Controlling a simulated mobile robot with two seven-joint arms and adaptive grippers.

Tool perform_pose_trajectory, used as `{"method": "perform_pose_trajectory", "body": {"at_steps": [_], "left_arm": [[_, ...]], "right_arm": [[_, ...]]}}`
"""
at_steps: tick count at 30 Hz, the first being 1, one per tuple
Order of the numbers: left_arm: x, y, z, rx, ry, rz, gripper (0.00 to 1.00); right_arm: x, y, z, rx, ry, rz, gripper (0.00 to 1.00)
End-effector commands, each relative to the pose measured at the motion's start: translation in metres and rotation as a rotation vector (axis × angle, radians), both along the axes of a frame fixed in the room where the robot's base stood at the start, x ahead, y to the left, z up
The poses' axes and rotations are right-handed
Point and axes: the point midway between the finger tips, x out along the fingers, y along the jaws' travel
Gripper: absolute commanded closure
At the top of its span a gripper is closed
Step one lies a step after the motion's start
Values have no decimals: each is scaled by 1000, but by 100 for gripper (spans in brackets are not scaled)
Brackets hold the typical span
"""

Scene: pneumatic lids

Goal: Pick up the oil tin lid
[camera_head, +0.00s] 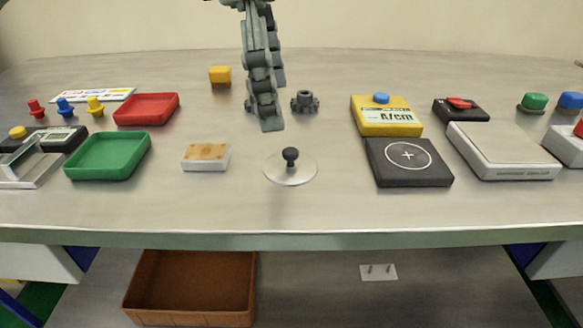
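The lid, a pale round disc (290,174) with a black knob (290,155) on top, lies flat on the table near the middle. I take it for the oil tin lid. One gripper (271,125) hangs down from the top of the picture, its tips above and slightly left of the knob, apart from it. Its arm enters at the top, a little left of centre, so I take it for my left one. It is seen nearly edge-on, so its opening is unclear. Nothing shows held at its tips. My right gripper is not in view.
A white block with a wooden top (206,153) lies left of the lid; a black pad (408,168) lies right. A dark knobbed part (305,101) stands behind. Green (107,156) and red (147,109) trays are at left, a scale (501,151) at right. Table front is clear.

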Motion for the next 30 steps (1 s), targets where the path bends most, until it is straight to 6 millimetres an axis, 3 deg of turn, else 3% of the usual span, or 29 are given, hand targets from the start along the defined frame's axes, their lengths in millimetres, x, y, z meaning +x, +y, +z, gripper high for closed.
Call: {"method": "perform_pose_trajectory", "body": {"at_steps": [8, 18, 26, 30], "left_arm": [[-4, -5, -29, 3, 3, -20, 15], [-5, -15, -72, 3, 2, -16, 15], [-4, -16, -76, 2, 0, -15, 15], [-4, -16, -76, 2, 0, -15, 30]], "right_arm": [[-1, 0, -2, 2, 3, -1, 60], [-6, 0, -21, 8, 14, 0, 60], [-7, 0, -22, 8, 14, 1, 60], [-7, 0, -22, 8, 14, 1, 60]]}}
